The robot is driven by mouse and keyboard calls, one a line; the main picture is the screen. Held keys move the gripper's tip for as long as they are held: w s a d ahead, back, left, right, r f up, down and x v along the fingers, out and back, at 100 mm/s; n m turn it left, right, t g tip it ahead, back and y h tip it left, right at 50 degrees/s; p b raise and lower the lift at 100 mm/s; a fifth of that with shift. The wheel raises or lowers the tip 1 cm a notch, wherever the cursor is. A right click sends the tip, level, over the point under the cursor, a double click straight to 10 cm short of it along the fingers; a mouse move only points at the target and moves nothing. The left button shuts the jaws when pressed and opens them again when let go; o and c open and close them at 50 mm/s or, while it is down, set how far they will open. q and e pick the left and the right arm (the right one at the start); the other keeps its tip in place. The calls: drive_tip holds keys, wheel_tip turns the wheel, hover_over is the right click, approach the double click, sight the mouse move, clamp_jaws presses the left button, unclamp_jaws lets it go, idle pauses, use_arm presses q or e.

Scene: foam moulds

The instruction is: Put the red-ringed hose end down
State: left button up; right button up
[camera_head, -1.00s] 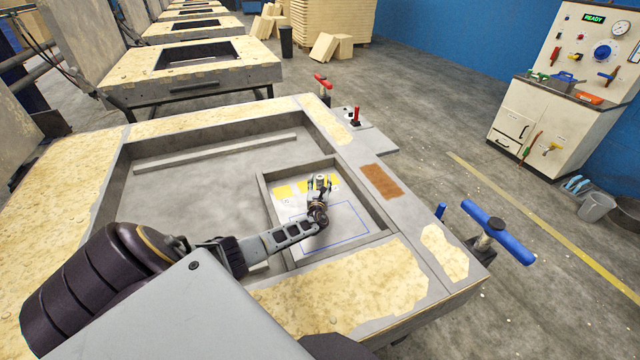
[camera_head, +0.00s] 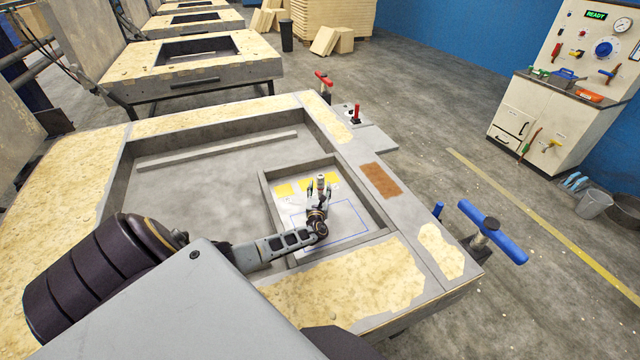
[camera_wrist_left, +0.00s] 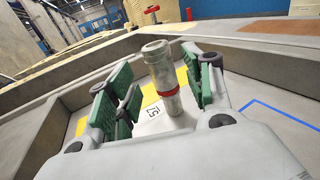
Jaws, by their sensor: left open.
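The red-ringed hose end (camera_wrist_left: 167,84) is a pale grey tube with a red band low on it. It stands roughly upright, a little tilted in the left wrist view, above a pale base on the recess floor. In the head view the hose end (camera_head: 321,184) rises between the fingers. My left gripper (camera_head: 320,194) is open, one green-padded finger on each side. In the left wrist view the gripper (camera_wrist_left: 162,78) shows gaps between pads and tube. My right gripper is not in view.
A raised frame (camera_head: 272,206) encloses the recess, with yellow patches (camera_head: 284,189) and a blue outline (camera_head: 362,222) on its floor. A red-handled valve (camera_head: 356,114) and a blue T-handle (camera_head: 492,232) stand beyond the mould's right side. The larger hollow at left (camera_head: 200,185) has free room.

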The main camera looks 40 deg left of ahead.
use_arm(q)
drive_tip(key=shift+p+v, duration=0.55)
drive_tip(key=shift+v, duration=0.75)
drive_tip(key=shift+o, duration=0.6)
